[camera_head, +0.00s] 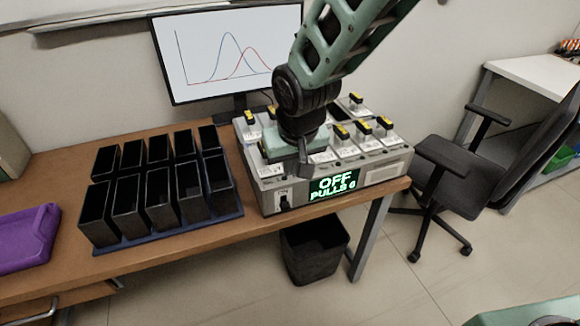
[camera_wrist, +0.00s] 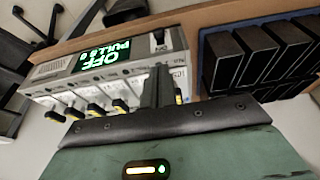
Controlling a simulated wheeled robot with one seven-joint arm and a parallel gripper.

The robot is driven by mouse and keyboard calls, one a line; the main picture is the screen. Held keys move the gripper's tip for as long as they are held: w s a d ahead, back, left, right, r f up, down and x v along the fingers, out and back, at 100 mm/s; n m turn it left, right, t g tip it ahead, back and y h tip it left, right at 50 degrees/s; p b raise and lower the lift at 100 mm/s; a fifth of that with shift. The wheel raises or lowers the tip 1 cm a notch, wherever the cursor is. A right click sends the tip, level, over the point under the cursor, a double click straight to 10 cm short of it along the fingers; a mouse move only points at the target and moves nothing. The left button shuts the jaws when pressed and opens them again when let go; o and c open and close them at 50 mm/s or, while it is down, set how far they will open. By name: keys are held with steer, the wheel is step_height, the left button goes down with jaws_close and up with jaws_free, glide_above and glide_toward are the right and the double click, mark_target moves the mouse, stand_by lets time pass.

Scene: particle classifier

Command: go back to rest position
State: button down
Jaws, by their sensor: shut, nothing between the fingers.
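My gripper (camera_head: 304,160) is shut and empty, pointing down in front of the left part of the grey classifier machine (camera_head: 391,167) on the desk. In the wrist view its closed fingers (camera_wrist: 158,88) reach toward the machine (camera_wrist: 170,42), near its power switch. The machine's green display (camera_head: 335,185) reads OFF and PULLS 0. Several yellow-topped levers (camera_head: 363,128) stand on top of the machine. My arm hides part of its top, and I cannot tell whether the fingers touch it.
Several black bins (camera_head: 160,206) stand on a blue tray (camera_head: 238,209) to the left. A monitor (camera_head: 195,50) stands behind. A purple tray (camera_head: 25,240) lies at far left. A dark waste bin (camera_head: 314,250) is under the desk, and an office chair (camera_head: 450,175) stands at right.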

steer(key=s+d+r+n+g, duration=0.1)
steer(key=s+d+r, duration=0.1)
steer(key=s, duration=0.5)
steer(key=s+d+r+n+g, duration=0.1)
steer(key=s+d+r+n, duration=0.1)
steer(key=s+d, duration=0.3)
steer(key=s+d+r+n+g, duration=0.1)
steer(key=s+d+r, duration=0.1)
steer(key=s, duration=0.9)
steer(key=shift+s+d+r, duration=0.25)
steer(key=shift+d, duration=0.4)
